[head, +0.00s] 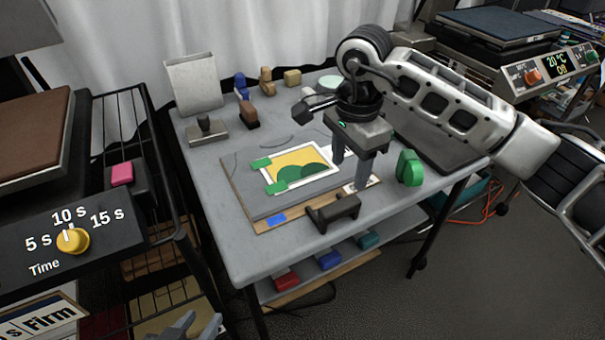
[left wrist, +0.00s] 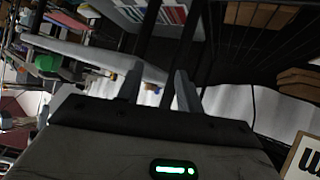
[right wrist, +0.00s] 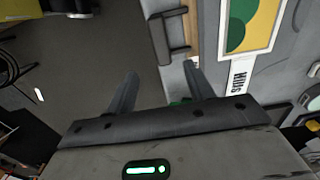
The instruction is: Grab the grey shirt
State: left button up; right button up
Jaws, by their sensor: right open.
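A flat grey sheet (head: 250,198), which may be the grey shirt, lies on a thin wood-edged board (head: 300,222) on the grey table; I cannot make out sleeves or a collar. A framed yellow and green film (head: 300,165) with green tabs lies on it. My right gripper (head: 350,170) is open and empty over the board's right end; the film also shows in the right wrist view (right wrist: 250,22). My left gripper (head: 190,325) is low at the bottom edge of the head view, away from the table. Its fingers stand apart and empty in the left wrist view (left wrist: 158,85).
A wire rack (head: 130,140) is close on the left.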

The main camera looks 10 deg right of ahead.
aim_at(340, 204)
notch_tip(340, 204, down, 8)
jog(key=shift+a+r, duration=0.1)
jog(key=shift+a+f+p, duration=0.15)
jog(key=shift+f+p, duration=0.15)
jog(key=shift+f, duration=1.15)
jog(key=shift+a+f+p, duration=0.1)
jog(key=shift+f+p, duration=0.15)
jog(key=shift+f, duration=1.15)
jog(key=shift+w+r, duration=0.1)
grip_shut()
